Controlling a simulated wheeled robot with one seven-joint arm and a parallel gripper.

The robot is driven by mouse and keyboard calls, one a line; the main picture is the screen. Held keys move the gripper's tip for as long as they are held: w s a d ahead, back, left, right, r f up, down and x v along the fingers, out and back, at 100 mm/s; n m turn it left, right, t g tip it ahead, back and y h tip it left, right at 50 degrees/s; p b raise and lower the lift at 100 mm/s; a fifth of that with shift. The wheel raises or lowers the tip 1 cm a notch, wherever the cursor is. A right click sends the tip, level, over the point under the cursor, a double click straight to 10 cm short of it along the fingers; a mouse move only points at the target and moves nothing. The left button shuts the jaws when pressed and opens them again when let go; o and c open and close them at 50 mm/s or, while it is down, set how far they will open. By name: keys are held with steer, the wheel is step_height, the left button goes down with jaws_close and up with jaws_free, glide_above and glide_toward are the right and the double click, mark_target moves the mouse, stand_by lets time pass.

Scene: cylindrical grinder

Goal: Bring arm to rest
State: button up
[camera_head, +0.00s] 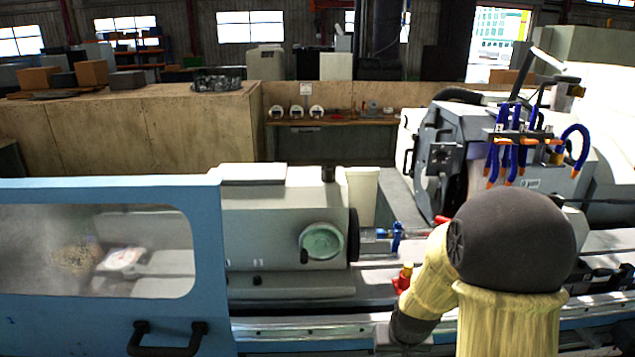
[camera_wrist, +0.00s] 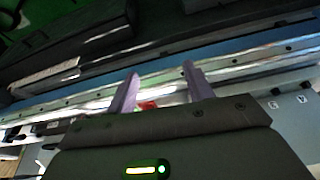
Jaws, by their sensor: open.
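My gripper (camera_wrist: 160,90) shows in the wrist view with its two purple-grey fingers apart and nothing between them. A small red part (camera_wrist: 147,105) shows behind the fingers, near the left one. In the head view my arm, in a yellow cover with a dark rounded joint, is bent in front of the grinder at the lower right. My gripper cannot be made out there.
The wheel head (camera_head: 510,150) with blue coolant hoses stands right. A red part (camera_head: 403,278) sits close beside my arm. A wooden bench (camera_head: 335,122) stands behind.

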steer(key=s+a+r+g, duration=0.1)
steer(key=s+r, duration=0.5)
steer(key=s, duration=0.6)
steer(key=shift+a, duration=0.45)
